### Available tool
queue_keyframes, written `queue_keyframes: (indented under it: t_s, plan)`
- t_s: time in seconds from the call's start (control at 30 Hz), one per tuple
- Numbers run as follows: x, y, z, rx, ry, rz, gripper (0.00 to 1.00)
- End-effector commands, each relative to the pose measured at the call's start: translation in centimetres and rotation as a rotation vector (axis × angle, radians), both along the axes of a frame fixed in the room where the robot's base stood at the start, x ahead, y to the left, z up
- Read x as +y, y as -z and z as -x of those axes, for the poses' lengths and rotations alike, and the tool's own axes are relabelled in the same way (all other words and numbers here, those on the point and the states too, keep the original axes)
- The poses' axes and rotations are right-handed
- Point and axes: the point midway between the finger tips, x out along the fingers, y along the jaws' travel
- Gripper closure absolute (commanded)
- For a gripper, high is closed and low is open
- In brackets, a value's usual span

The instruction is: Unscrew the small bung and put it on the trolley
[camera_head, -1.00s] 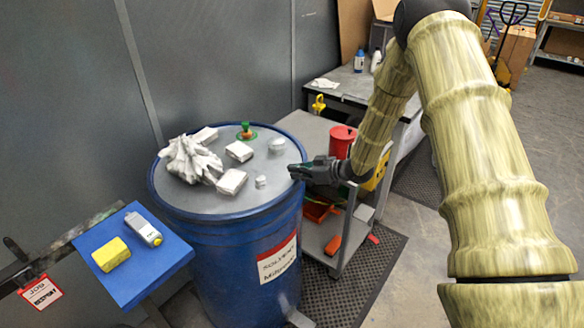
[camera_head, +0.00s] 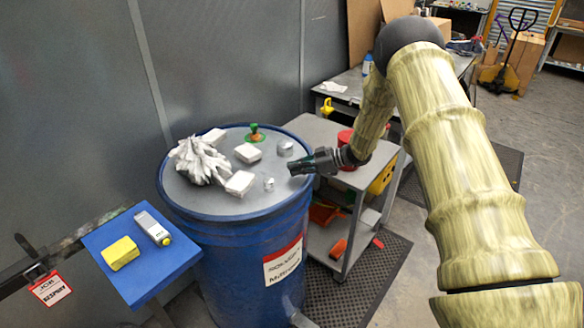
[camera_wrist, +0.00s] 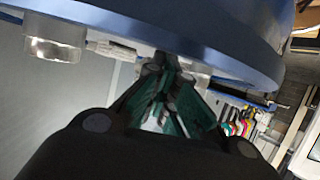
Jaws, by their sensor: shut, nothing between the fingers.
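The blue drum (camera_head: 232,240) has a grey top. A small silver cylinder (camera_head: 269,184), seemingly the small bung, stands upright near the front right of that top. A larger silver cap (camera_head: 285,148) sits farther back near the right rim. My gripper (camera_head: 293,170) is shut and empty at the drum's right edge, a short way right of the small bung and apart from it. In the wrist view my fingers (camera_wrist: 165,98) are close together below the blue rim; a silver cylinder (camera_wrist: 57,45) shows at upper left, I cannot tell which. The grey trolley (camera_head: 312,128) stands right of the drum.
A grey-white glove (camera_head: 203,162), several white blocks (camera_head: 248,152) and a green-based item (camera_head: 254,134) crowd the drum top. A red can (camera_head: 346,137) stands on the trolley near my wrist. A blue side shelf (camera_head: 130,275) holds a yellow block and a bottle.

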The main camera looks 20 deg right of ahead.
Motion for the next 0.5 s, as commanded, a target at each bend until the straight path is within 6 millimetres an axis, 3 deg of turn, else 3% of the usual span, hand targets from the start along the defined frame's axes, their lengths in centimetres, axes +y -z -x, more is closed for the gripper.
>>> queue_keyframes:
  t_s: [0.5]
  plan:
    - [0.9, 0.1, -2.8, 0.002, -0.255, 0.000, 1.00]
